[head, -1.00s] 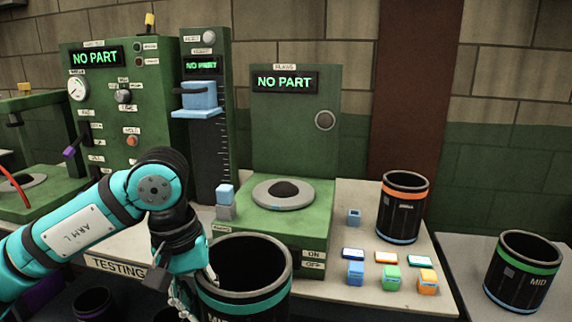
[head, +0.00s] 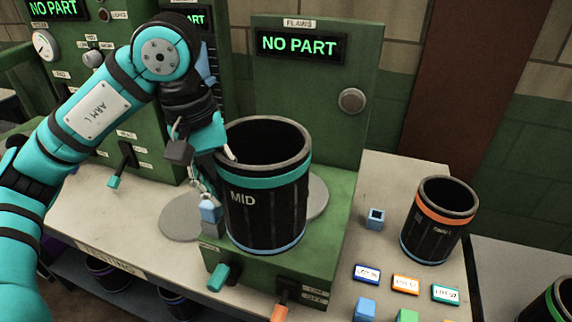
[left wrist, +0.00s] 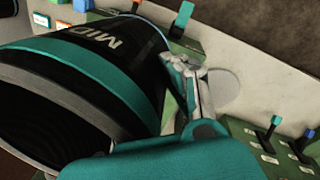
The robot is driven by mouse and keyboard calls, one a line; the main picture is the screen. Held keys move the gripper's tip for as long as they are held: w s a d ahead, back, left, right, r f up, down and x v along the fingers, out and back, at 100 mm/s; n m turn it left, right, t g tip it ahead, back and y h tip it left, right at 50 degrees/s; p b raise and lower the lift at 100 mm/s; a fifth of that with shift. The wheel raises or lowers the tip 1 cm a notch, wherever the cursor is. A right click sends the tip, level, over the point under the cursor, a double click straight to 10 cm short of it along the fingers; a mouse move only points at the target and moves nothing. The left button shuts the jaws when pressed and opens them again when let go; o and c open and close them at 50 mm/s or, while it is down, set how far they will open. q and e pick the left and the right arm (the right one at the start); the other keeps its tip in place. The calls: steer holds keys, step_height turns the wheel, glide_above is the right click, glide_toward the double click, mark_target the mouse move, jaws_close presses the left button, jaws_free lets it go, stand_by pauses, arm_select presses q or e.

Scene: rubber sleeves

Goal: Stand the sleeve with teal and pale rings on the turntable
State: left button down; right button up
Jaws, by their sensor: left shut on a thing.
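The black sleeve marked MID (head: 268,195) has a teal ring near the top, a pale blue ring at the bottom and a grey rim. It is roughly upright in front of the green FLAWS machine. My left gripper (head: 224,155) is shut on its left wall at the rim. In the left wrist view, the sleeve (left wrist: 110,75) lies beside my left gripper (left wrist: 190,95). The grey turntable (head: 319,198) shows only at the sleeve's right side; the sleeve hides the rest. I cannot tell whether the sleeve's base touches it. My right gripper is not in view.
The FLAWS display (head: 299,45) reads NO PART. An orange-ringed sleeve (head: 438,222) and several labelled blocks occupy the right bench. Teal (head: 218,277) and orange (head: 280,313) levers project in front.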

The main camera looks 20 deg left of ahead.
mark_target(257, 156)
arm_select(q)
steer(key=w+f+p, duration=0.1)
steer(key=w+p, duration=0.1)
steer(key=w, duration=0.3)
steer(key=w+f+p, duration=0.2)
steer(key=w+p, duration=0.1)
steer(key=w, duration=0.2)
steer(key=w+f+p, duration=0.1)
steer(key=w+p, duration=0.1)
steer(key=w, duration=0.3)
steer(key=shift+f+p, duration=0.4)
steer(key=shift+f, duration=0.15)
steer(key=c, duration=1.4)
jaws_free()
steer(key=shift+s, duration=0.1)
